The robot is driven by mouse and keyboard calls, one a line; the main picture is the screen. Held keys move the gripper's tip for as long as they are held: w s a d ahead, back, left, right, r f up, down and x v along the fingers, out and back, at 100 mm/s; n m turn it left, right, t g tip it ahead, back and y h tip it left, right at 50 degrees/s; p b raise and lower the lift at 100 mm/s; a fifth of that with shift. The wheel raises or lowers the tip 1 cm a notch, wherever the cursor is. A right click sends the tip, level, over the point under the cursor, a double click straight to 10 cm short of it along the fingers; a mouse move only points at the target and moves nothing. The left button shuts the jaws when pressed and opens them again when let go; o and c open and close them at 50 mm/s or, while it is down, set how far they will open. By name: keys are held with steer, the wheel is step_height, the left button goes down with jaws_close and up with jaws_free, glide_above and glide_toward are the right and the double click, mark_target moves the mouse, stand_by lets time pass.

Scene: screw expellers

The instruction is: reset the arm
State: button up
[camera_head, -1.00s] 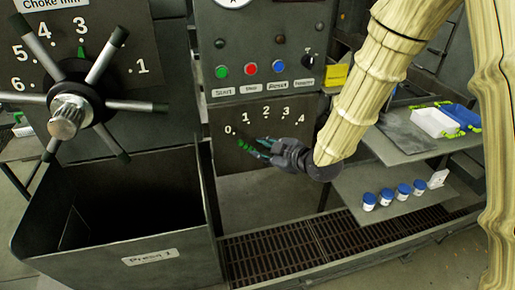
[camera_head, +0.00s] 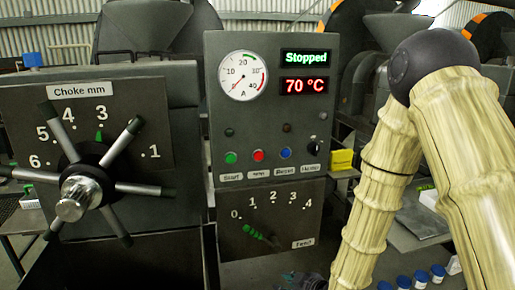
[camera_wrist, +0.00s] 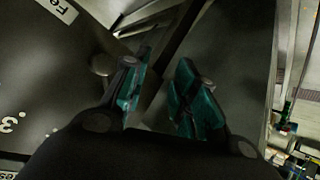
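My gripper (camera_head: 300,281) is a dark shape at the bottom edge of the head view, below the feed panel (camera_head: 290,205) and mostly cut off. In the wrist view my gripper (camera_wrist: 160,82) has its two teal finger pads apart, with nothing between them. My pale, ribbed arm bends at a dark joint at the upper right of the head view. The feed lever (camera_head: 261,236), with a green part, lies under the 0 and 1 marks, clear of my fingers.
The control panel (camera_head: 265,120) reads Stopped and 70 °C. A choke wheel (camera_head: 78,190) with several spokes stands at left. Blue-capped jars (camera_head: 420,278) and a yellow block (camera_head: 342,159) are near my arm at right. Dark panel surfaces lie close around my fingers.

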steer(key=s+d+f+m+g+h, duration=0.2)
steer(key=s+d+f+m, duration=0.1)
steer(key=s+f, duration=0.45)
steer(key=s+d+f+m+g+h, duration=0.1)
steer(key=s+d+f+m+g, duration=0.2)
steer(key=s+f, duration=0.5)
steer(key=s+d+f+m+g+h, duration=0.1)
steer(key=s+d+f, duration=0.3)
steer(key=s, duration=0.6)
steer(key=s+d+f+m+g+h, duration=0.1)
steer(key=s+d+f+m+g, duration=0.1)
steer(key=s+f, duration=0.4)
steer(key=s+d+m, duration=0.1)
steer(key=s+m, duration=0.1)
steer(key=s, duration=0.1)
steer(key=shift+s+d+f+g+h, duration=0.15)
steer(key=shift+s+d+g+h, duration=0.15)
steer(key=shift+s+d+h, duration=0.1)
steer(key=shift+w, duration=0.1)
steer(key=shift+o, duration=0.8)
steer(key=shift+d+m, duration=0.1)
steer(key=shift+m, duration=0.2)
